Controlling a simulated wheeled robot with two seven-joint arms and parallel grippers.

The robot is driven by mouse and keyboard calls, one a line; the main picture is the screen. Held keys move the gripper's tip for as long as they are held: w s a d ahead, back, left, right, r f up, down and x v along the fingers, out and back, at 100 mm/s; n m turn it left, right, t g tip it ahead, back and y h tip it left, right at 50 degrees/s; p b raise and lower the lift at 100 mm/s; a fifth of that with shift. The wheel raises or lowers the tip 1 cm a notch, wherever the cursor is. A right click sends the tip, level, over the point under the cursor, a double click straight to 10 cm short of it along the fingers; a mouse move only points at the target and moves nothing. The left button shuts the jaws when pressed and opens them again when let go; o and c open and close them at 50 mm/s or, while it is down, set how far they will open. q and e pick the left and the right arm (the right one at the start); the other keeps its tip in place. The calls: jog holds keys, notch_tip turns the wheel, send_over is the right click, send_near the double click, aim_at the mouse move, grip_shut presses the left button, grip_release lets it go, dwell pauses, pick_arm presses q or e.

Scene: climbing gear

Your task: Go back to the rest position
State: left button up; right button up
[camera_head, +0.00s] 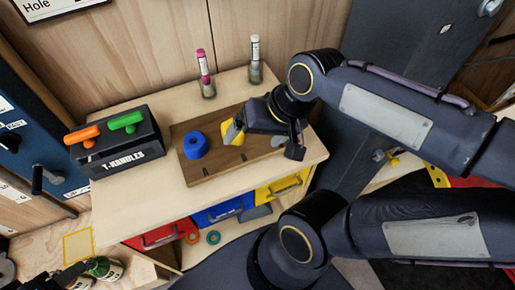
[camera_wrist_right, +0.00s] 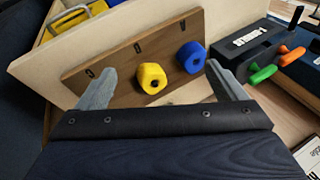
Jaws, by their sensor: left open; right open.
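My right gripper (camera_head: 268,132) is open above the wooden board on the table. In the right wrist view, its two grey fingers (camera_wrist_right: 160,80) are spread wide. A yellow faceted ring (camera_wrist_right: 152,78) lies on the board in the space between them, apart from both fingers. The yellow ring (camera_head: 233,132) is partly hidden by the right gripper in the head view. A blue ring (camera_head: 195,145) sits to its left on the board. My left gripper (camera_head: 48,281) shows only in part, dark and open, at the bottom left corner of the head view, away from the table.
The wooden board (camera_head: 203,174) lies on the pale table (camera_head: 120,220). A black T-handles rack (camera_head: 123,151) with orange and green handles stands at the left. Two markers (camera_head: 204,68) stand in holders at the back. Coloured bins (camera_head: 222,210) sit below the tabletop.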

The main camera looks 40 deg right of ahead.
jog(key=s+n, duration=0.1)
jog(key=s+a+f+n+t, duration=0.1)
jog(key=s+n, duration=0.1)
jog(key=shift+a+f+n+t+y, duration=0.3)
jog(key=shift+a+f, duration=0.05)
